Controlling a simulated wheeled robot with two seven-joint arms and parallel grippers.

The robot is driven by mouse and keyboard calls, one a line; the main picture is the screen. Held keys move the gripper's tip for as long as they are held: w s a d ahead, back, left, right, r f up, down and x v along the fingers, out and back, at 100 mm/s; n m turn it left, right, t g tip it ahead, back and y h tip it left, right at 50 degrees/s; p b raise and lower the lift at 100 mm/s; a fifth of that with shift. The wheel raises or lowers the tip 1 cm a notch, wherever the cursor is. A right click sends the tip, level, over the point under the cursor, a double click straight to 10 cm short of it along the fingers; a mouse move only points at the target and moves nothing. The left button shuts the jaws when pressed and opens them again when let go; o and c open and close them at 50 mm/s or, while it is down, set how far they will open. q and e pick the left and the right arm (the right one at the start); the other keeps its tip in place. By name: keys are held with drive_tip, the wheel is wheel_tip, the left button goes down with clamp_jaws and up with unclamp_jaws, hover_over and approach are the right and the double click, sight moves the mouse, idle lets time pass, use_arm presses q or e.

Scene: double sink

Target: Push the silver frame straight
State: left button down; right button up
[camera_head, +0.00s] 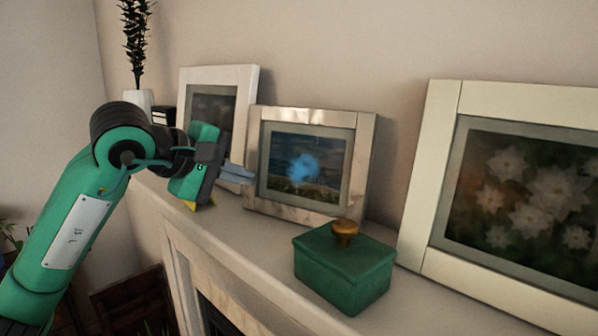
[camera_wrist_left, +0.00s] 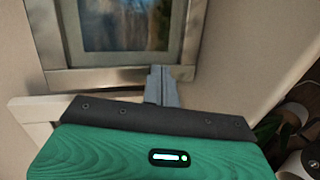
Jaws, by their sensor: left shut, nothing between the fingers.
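The silver frame (camera_head: 313,208) stands on the mantel shelf against the wall, holding a picture with a blue shape. In the head view it looks slightly turned relative to its neighbours. My left gripper (camera_head: 250,175) is shut and empty, with its fingertips at the silver frame's left edge. In the left wrist view the shut fingers (camera_wrist_left: 160,74) reach the lower border of a silver frame (camera_wrist_left: 110,77); I cannot tell whether they touch it. My right gripper is not in view.
A white frame (camera_head: 247,80) stands behind to the left, and a large cream frame (camera_head: 418,195) to the right. A green box (camera_head: 340,275) with a gold knob sits on the mantel shelf (camera_head: 240,245) in front. A vase with a dark plant (camera_head: 137,45) is at the far left.

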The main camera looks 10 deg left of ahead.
sight(255, 171)
use_arm(q)
drive_tip(key=shift+w+d, duration=0.4)
drive_tip(key=shift+w, duration=0.15)
drive_tip(key=shift+w+d, duration=0.65)
drive_tip(key=shift+w, duration=0.1)
idle(0.4)
drive_tip(key=shift+a, duration=0.1)
drive_tip(key=shift+s+a, duration=0.35)
drive_tip(key=shift+s, duration=0.2)
drive_tip(key=shift+s+a+r+b, duration=0.25)
drive_tip(key=shift+s+a+b, duration=0.25)
drive_tip(key=shift+s+a, duration=0.5)
drive_tip(key=shift+s+a+r+b, duration=0.2)
drive_tip(key=shift+s+a+b, duration=0.45)
drive_tip(key=shift+s, duration=0.55)
drive_tip(key=shift+a, duration=0.1)
